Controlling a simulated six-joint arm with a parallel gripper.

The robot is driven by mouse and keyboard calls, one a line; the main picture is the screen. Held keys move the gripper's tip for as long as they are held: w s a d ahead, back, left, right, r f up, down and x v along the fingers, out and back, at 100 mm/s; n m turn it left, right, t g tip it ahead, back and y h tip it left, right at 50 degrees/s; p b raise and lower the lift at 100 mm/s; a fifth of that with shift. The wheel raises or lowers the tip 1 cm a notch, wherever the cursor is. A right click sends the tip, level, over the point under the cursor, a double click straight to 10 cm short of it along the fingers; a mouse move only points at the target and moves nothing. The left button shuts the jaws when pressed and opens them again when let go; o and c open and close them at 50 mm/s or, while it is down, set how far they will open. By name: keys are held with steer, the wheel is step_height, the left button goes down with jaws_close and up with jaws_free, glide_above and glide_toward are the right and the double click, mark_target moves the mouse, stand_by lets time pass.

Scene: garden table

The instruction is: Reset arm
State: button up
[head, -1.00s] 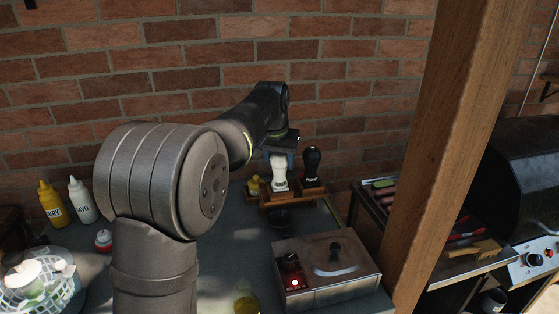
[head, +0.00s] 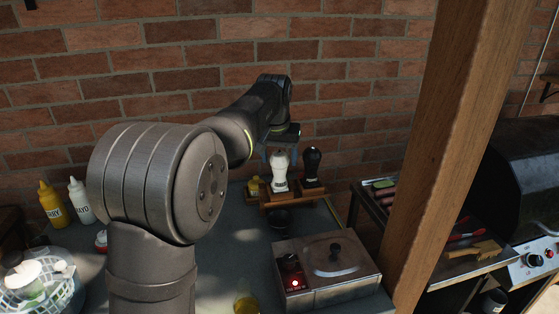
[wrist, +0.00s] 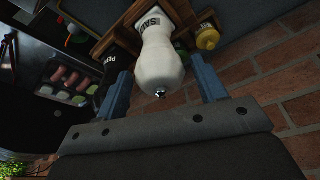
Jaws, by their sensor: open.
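My gripper (head: 281,153) is open above the wooden condiment rack at the back of the table. In the wrist view its two blue fingers (wrist: 162,93) stand apart, on either side of the white salt mill (wrist: 160,62). The salt mill (head: 280,172) stands upright in the rack (head: 287,200). I cannot tell from these frames whether a finger touches it. My arm reaches from the left foreground toward the brick wall.
A black pepper mill (head: 312,165) stands right of the salt mill, and a small yellow-topped jar (head: 253,186) stands left. A metal warmer box (head: 326,270) with a red light sits in front. A wooden post (head: 440,150) rises at right. Bottles (head: 80,200) stand at left.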

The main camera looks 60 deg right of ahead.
steer(key=shift+v, duration=2.5)
steer(key=shift+f, duration=0.1)
steer(key=x, duration=0.6)
steer(key=shift+f, duration=0.15)
steer(key=shift+w+d+f, duration=0.1)
steer(key=shift+d+f, duration=0.05)
steer(key=shift+f, duration=0.1)
steer(key=shift+m+g, duration=0.3)
steer(key=shift+m, duration=0.7)
